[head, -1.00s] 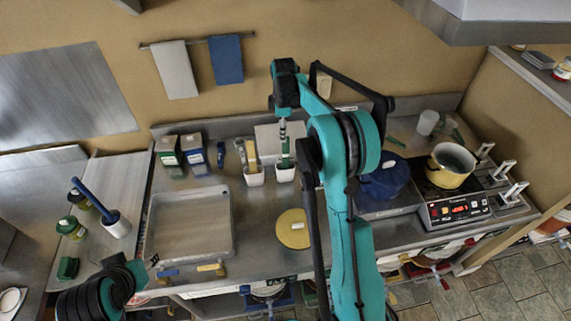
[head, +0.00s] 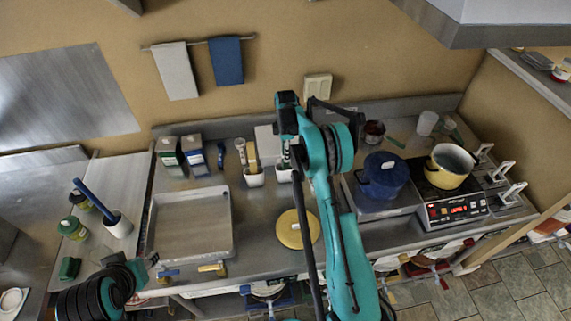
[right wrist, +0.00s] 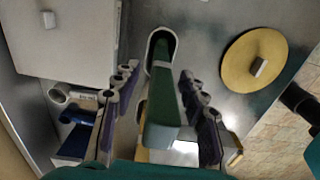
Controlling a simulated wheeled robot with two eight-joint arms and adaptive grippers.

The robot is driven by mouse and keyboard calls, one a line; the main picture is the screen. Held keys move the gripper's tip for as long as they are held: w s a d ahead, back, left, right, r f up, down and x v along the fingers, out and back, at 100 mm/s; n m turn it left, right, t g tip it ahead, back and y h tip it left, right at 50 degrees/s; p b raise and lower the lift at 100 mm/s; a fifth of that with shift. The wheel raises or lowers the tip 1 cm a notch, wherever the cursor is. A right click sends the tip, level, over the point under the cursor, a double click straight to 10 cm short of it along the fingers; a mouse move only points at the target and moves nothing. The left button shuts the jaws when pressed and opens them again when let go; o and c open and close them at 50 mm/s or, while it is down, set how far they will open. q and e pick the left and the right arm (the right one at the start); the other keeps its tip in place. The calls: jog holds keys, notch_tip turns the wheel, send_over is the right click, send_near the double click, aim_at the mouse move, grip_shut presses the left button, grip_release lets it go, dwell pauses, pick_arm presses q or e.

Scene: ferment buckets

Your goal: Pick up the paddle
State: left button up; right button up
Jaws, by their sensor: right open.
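A green paddle (right wrist: 165,95) stands upright in a narrow white cup in the right wrist view. Its broad end is toward the camera and its lower part goes into the cup's opening (right wrist: 161,36). My right gripper (right wrist: 157,75) is open, with one finger on each side of the paddle and a gap visible on both sides. In the head view my right gripper (head: 287,150) is over the right white cup (head: 284,174) and hides most of the paddle.
A second white cup (head: 254,179) with a yellow tool stands close left. A yellow lid (head: 292,232) lies in front. The blue pot (head: 383,178) and yellow pot (head: 449,168) stand at the right. A shallow metal tray (head: 233,225) lies at the left.

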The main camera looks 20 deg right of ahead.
grip_shut()
dwell(0.4)
